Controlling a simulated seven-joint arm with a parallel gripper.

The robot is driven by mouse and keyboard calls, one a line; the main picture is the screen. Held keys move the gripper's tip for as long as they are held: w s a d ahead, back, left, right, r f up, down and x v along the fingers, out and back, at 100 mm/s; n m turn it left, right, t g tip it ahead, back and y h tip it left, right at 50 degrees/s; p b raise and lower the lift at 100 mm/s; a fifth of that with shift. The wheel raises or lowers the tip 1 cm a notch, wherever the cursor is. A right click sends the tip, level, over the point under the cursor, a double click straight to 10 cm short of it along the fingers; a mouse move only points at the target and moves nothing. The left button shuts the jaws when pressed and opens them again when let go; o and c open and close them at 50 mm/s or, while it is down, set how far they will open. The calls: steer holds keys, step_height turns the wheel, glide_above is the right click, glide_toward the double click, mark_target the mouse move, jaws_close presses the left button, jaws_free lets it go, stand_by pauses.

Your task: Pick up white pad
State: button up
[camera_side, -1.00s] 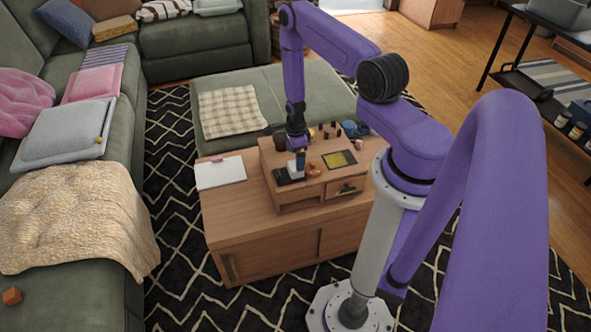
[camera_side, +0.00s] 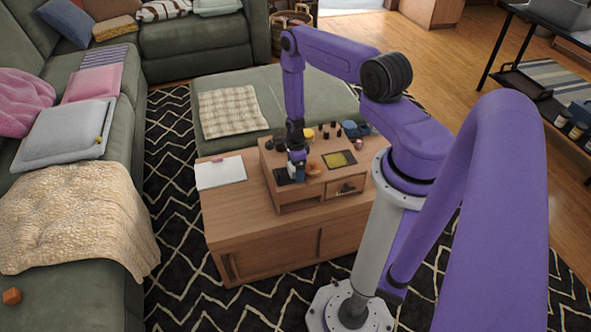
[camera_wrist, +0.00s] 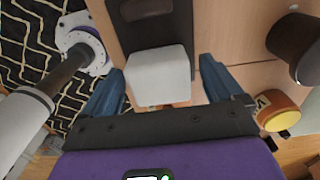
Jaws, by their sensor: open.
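In the wrist view a white pad-like block (camera_wrist: 158,76) with rounded edges lies between my two blue fingers, apart from both as far as I can see. It sits at the end of a black holder (camera_wrist: 150,28). My gripper (camera_wrist: 160,88) is open around it; in the side view my gripper (camera_side: 296,174) is low over the left part of the small wooden desk unit (camera_side: 285,208), and largely hides the block. A flat white sheet or notepad (camera_side: 220,173) with a pink spot at its top lies on the low cabinet, left of the unit.
An orange ring-shaped item (camera_side: 314,169) stands close right of my gripper, with a yellow-faced dark panel (camera_side: 339,160) beyond. Several small dark pieces (camera_side: 326,131) stand at the back. In the wrist view a yellow-orange jar (camera_wrist: 277,108) and dark cup (camera_wrist: 295,42) are near my right finger.

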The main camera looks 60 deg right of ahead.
steer(key=c, duration=1.1)
steer(key=shift+r, duration=0.1)
steer(key=shift+r, duration=0.55)
steer(key=s+a+r, duration=0.2)
steer(key=s+r, duration=0.2)
steer(key=s+a+r, duration=0.2)
steer(key=s+r, duration=0.1)
steer(key=s, duration=0.1)
steer(key=s+a+r, duration=0.3)
steer(key=s+r, duration=0.1)
steer(key=shift+s+r, duration=0.1)
steer(key=shift+r, duration=0.25)
